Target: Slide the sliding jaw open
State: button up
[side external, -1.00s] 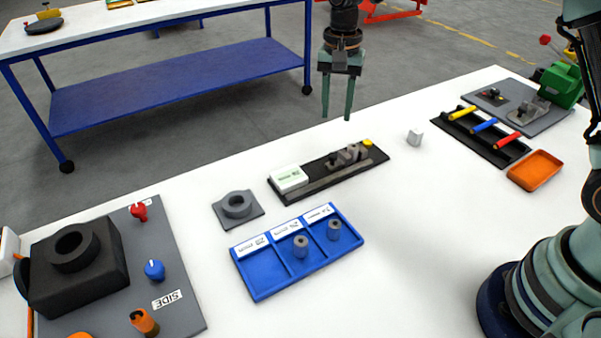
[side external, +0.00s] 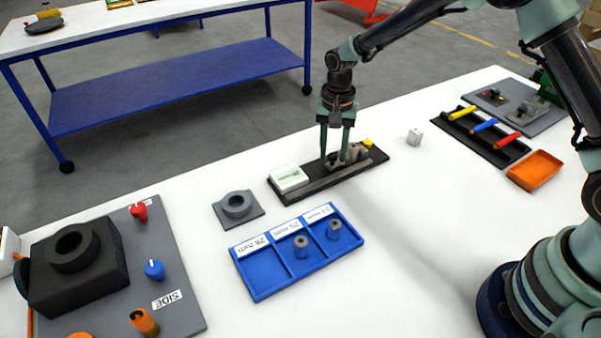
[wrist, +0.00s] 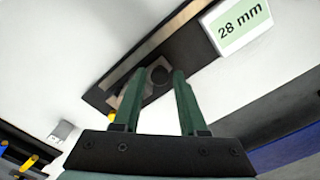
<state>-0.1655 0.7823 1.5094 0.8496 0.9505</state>
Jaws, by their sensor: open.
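The jaw fixture is a long black base (side external: 317,188) with a grey rail and grey jaw parts (side external: 356,153) near its right end. My gripper (side external: 334,155) is open and lowered over the jaw parts, its fingers reaching down beside them. In the wrist view my two green fingers (wrist: 158,78) are apart, with a dark round knob (wrist: 160,75) between their tips. I cannot tell whether the fingers touch it. The sliding jaw is partly hidden by the fingers. A white block marked 28 mm (wrist: 238,25) sits at the base's other end.
A blue three-part tray (side external: 262,285) with two grey cylinders stands in front of the fixture. A grey ring on a plate (side external: 237,205) lies to its left. A small light block (side external: 414,138) stands to its right.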

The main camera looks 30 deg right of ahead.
grip_shut()
